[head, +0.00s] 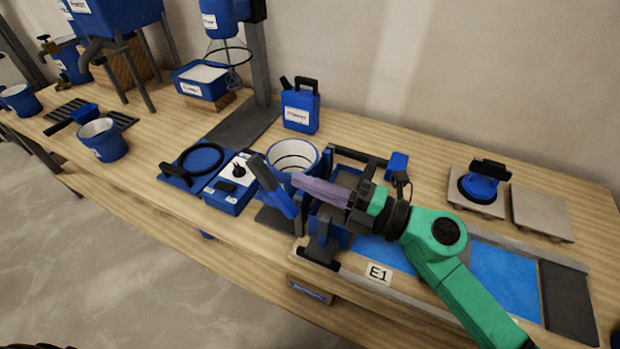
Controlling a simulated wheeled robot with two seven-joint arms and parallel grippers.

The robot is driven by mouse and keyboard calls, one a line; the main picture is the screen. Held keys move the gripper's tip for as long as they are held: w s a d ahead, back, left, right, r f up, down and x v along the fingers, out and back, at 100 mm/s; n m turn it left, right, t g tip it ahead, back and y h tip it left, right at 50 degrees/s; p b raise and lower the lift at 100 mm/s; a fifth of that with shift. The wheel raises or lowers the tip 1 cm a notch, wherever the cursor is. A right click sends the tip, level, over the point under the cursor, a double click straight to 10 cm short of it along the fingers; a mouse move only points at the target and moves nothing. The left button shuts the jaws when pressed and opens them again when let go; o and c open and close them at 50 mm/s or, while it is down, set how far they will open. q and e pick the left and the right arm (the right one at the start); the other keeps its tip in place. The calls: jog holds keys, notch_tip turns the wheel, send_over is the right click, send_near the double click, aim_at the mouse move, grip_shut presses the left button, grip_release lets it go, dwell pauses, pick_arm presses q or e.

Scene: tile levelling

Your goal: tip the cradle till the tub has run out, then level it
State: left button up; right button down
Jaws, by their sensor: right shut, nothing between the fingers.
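A dark frame, which looks like the cradle (358,155), stands at the front middle of the bench, with a black handle bar (318,258) at its near side. A blue box inside it, probably the tub (326,214), is partly hidden by my right arm; its contents and tilt cannot be made out. My right gripper (300,183), with purple fingers, is shut and empty, reaching left across the frame. Its tips are close to a tilted blue lever or plate (283,200); contact cannot be told. A blue bucket with a white inside (293,153) stands just behind. My left gripper is out of view.
A control box (230,188) and a blue round-topped plate (200,160) lie left. A blue jerrycan (300,106) stands behind. Grey tiles (541,212), one under a suction lifter (482,182), lie right. Blue panels (504,281) and an E1 label (378,273) line the front edge.

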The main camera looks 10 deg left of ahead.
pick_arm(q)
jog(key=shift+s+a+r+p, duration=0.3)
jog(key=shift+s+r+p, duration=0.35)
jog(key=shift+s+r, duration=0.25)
pick_arm(e)
jog(key=shift+a+r, duration=0.15)
jog(key=shift+a, duration=0.1)
